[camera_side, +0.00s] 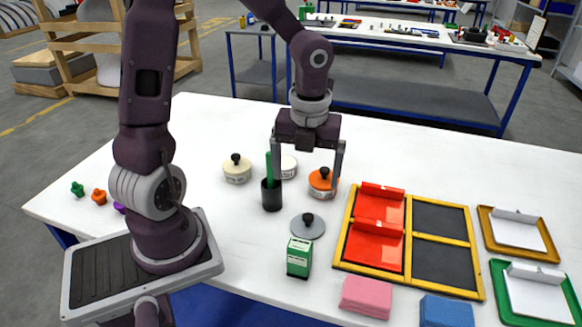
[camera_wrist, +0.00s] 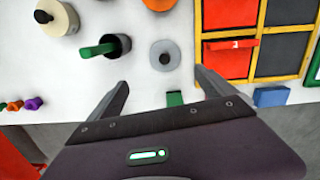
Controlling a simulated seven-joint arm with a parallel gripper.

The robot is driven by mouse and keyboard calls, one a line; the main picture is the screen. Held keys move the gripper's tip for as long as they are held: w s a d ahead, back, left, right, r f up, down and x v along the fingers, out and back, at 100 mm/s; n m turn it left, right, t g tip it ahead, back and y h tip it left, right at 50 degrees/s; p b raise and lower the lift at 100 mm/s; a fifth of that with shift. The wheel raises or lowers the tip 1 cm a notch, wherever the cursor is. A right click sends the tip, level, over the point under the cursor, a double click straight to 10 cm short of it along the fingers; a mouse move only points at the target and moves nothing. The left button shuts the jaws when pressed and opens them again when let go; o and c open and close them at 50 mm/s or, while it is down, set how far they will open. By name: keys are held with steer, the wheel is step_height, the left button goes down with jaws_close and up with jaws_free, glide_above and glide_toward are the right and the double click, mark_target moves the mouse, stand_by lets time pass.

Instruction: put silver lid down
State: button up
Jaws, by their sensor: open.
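The silver lid (camera_side: 308,228) is a flat grey disc with a black knob. It lies on the white table between the green box and the orange-lidded jar, and its knob points up. In the wrist view the silver lid (camera_wrist: 174,47) shows just beyond the space between the fingertips. My gripper (camera_side: 306,179) is open and empty, with its fingers pointing down above the table. Its two fingers also show spread apart in the wrist view (camera_wrist: 162,80). No contact with the lid is visible.
A black cup (camera_side: 271,197) with a green stick stands left of the lid. A cream jar (camera_side: 237,172), a white jar (camera_side: 288,170) and an orange-lidded jar (camera_side: 322,189) stand behind. A green box (camera_side: 299,262) is in front. A yellow-framed tray (camera_side: 440,243) lies right.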

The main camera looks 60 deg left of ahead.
steer(key=s+d+r+n+t, duration=0.2)
steer(key=s+r+n, duration=0.4)
steer(key=n, duration=0.7)
steer(key=s+d+r+n+t, duration=0.3)
steer(key=s+r+n, duration=0.3)
steer(key=n, duration=0.6)
steer(key=shift+s+d+r+n+h, duration=0.15)
steer(key=shift+s+d+n+h, duration=0.25)
steer(key=shift+s+d, duration=0.25)
